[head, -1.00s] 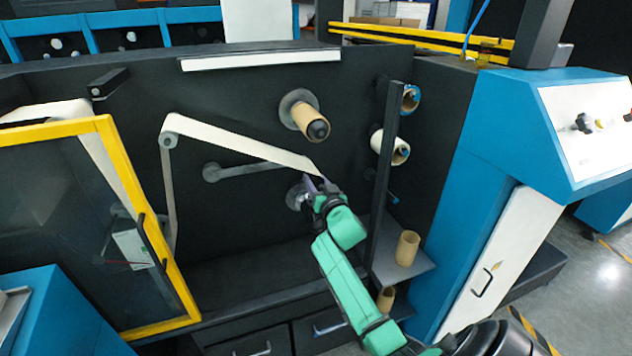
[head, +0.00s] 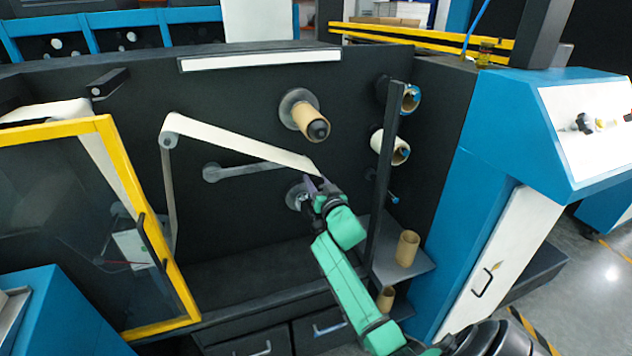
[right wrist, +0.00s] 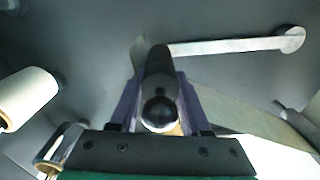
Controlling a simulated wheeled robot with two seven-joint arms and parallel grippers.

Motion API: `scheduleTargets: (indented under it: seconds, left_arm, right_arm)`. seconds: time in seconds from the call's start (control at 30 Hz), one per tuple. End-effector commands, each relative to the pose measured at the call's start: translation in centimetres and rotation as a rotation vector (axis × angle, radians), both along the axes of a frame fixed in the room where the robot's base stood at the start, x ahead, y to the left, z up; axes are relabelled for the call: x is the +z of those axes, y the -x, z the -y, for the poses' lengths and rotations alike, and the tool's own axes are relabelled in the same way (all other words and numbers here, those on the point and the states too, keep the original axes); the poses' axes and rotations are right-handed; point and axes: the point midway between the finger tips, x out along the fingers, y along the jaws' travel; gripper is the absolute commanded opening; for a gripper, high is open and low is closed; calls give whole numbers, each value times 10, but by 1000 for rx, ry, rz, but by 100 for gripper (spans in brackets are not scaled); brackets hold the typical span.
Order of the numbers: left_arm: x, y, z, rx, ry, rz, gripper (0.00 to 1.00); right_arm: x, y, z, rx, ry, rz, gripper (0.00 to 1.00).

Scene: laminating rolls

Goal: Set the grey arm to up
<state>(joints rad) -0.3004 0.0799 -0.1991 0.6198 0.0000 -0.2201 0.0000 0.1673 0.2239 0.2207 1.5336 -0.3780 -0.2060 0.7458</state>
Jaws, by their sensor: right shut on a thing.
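The grey arm (head: 245,171) is a slim bar on the dark machine wall. From its round pivot at the left it runs almost level to the right, tilted slightly up, and passes behind the pale web. It also shows in the right wrist view (right wrist: 230,46), where its bar meets a dark round-ended piece between my fingers. My right gripper (head: 316,182) is shut on this dark piece, which looks like the arm's free end; in the right wrist view the fingers (right wrist: 158,112) stand on both sides of it. The join is partly hidden. My left gripper is out of view.
The pale web (head: 240,144) slants down to my right gripper. A spindle with a cardboard core (head: 305,120) is above, a grey flange (head: 295,196) just left. A dark post (head: 384,180) and shelf (head: 420,262) stand right; a yellow-framed door (head: 150,220) is left.

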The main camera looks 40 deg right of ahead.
Motion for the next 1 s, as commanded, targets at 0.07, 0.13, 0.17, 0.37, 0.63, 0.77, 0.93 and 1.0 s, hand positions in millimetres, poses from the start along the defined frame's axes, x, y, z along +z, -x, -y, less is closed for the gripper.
scheduleTargets:
  seconds: [0.07,0.13,0.17,0.37,0.63,0.77,0.93,1.0]
  left_arm:
    - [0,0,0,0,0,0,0]
    - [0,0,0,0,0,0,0]
    - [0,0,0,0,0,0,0]
    - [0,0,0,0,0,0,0]
    - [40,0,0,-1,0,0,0]
    - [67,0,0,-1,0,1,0]
    - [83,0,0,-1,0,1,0]
    - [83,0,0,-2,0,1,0]
  right_arm:
    - [-1,0,0,0,1,-1,0]
    - [-1,0,0,0,1,-1,0]
    - [-1,0,0,0,1,-1,0]
    - [0,0,0,0,1,-1,0]
    - [46,-1,-3,0,115,-41,0]
    - [81,-3,-9,1,233,-82,0]
    - [104,-6,-17,1,338,-120,0]
    - [106,-7,-19,0,357,-127,0]
